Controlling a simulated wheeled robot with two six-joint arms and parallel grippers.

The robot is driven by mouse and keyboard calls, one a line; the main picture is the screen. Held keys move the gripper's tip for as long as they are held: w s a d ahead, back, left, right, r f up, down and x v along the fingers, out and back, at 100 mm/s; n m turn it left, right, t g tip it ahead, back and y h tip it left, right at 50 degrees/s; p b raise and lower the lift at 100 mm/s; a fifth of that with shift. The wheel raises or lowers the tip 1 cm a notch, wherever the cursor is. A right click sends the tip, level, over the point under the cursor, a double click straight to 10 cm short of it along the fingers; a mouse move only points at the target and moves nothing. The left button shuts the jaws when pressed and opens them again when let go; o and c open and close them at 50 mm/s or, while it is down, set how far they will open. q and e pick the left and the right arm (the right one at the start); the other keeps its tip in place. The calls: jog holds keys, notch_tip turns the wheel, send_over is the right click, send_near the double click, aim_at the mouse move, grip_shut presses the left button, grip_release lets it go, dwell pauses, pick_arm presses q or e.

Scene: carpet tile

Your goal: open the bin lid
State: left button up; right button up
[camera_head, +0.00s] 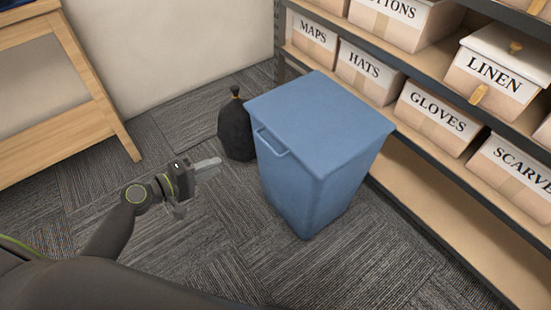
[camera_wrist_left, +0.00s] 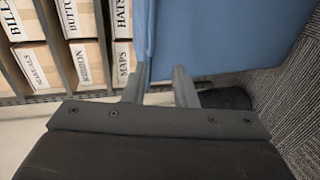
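The blue bin (camera_head: 315,185) stands upright on the carpet, and its flat blue lid (camera_head: 322,118) lies shut on top. A handle (camera_head: 272,143) sticks out from the lid's left-hand side. My left gripper (camera_head: 202,183) is to the left of the bin, apart from the handle, with nothing between its fingers. In the left wrist view its two fingers (camera_wrist_left: 160,82) are spread apart, and the blue bin (camera_wrist_left: 225,35) fills much of the upper part. The handle cannot be made out clearly there. My right gripper is not in view.
A black tied bag (camera_head: 235,130) stands on the floor against the bin's far left side. A shelf unit with labelled boxes (camera_head: 437,115) runs behind and right of the bin. A wooden table (camera_head: 60,90) stands at the left. Carpet in front of the bin is clear.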

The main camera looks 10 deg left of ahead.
aim_at(267, 144)
pick_arm(q)
jog(key=shift+h, duration=0.4)
jog(key=shift+d+r+b+x, duration=0.1)
jog(key=shift+r+b+x, duration=0.1)
jog(key=shift+x, duration=2.75)
jog(key=shift+d+r+b+x, duration=0.15)
jog(key=shift+b+x, duration=0.1)
jog(key=shift+x, duration=2.75)
jog(key=shift+d+r+b+x, duration=0.1)
jog(key=shift+r+b+x, duration=0.1)
jog(key=shift+x, duration=2.75)
jog(key=shift+s, duration=0.15)
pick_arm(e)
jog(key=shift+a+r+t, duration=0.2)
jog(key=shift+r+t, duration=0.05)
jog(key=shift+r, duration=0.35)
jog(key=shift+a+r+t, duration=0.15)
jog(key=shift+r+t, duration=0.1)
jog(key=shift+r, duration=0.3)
pick_arm(q)
jog(key=shift+c, duration=0.2)
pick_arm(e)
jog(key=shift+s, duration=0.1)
pick_arm(q)
grip_shut()
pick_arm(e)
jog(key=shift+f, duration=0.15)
